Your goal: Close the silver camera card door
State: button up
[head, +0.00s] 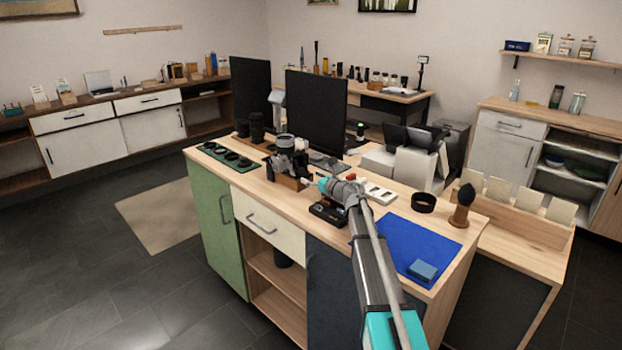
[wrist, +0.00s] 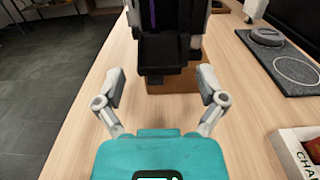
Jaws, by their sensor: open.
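The silver camera (head: 287,146) stands on a wooden block (head: 290,182) on the workbench, with my gripper (head: 321,184) just to its right. In the wrist view, the camera's near side (wrist: 166,14) is straight ahead, with silver edges, a dark interior and a purple strip. A dark flap (wrist: 162,50) sticks out low on that side, toward me. It looks like the card door standing open, though its hinge is hard to make out. My gripper (wrist: 162,73) is open and empty. Its fingers are spread left and right of the flap, apart from it.
A black device (head: 328,213) lies on the bench below my arm. A monitor (head: 316,110) stands behind. Bare wood surrounds the block.

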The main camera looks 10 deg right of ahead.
jog(key=c, duration=1.1)
